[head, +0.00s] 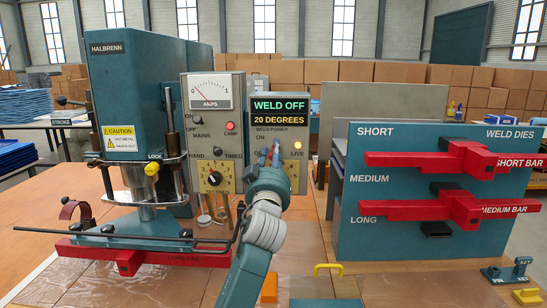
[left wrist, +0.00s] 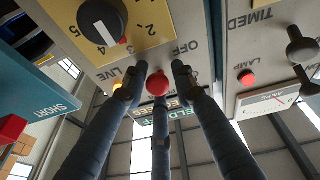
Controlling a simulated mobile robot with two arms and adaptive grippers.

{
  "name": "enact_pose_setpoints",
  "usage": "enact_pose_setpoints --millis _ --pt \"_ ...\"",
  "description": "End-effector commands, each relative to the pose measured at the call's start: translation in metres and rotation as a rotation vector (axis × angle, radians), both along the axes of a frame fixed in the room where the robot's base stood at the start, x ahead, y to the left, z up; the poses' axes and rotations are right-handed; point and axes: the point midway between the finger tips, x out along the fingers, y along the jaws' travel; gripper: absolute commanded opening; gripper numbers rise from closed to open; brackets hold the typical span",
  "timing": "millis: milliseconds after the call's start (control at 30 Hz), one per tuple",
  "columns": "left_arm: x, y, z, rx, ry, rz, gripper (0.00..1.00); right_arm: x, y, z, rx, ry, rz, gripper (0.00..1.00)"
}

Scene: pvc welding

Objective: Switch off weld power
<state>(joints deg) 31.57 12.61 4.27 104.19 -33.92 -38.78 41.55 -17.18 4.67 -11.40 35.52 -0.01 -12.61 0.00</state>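The weld control panel (head: 262,98) carries a display (head: 279,112) reading WELD OFF and 20 DEGREES. The weld power switch's red knob (left wrist: 157,83) shows in the left wrist view, near the OFF label. My left gripper (head: 273,150) is at the switch and hides most of it in the head view. In the left wrist view its three fingers (left wrist: 160,82) stand spread around the knob, with gaps visible at the sides. I cannot tell the lever's exact angle. The yellow LIVE lamp (head: 298,146) looks lit. My right gripper is not in view.
The meter panel (head: 211,106) with a red lamp (head: 230,126) stands left of the switch. Left of it is the teal welding press (head: 133,80). A dial (left wrist: 103,22) sits below the switch. The weld dies rack (head: 400,230) stands at the right.

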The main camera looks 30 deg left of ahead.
Motion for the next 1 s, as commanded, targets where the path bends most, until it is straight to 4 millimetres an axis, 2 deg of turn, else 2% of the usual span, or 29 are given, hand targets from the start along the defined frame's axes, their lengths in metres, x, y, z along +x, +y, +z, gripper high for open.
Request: enact_pose_setpoints --millis 300,433,800,1000 --pt "0.000 -0.001 -0.002 -0.002 0.004 -0.001 0.38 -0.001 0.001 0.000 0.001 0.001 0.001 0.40" --pt "-0.007 -0.005 -0.006 -0.003 0.005 -0.002 0.38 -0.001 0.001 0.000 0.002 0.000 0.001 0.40" --pt "-0.070 -0.040 -0.025 -0.005 0.004 -0.002 0.38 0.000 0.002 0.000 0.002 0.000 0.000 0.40" --pt "-0.093 -0.053 -0.032 -0.003 0.004 -0.001 0.38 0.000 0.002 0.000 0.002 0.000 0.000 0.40"
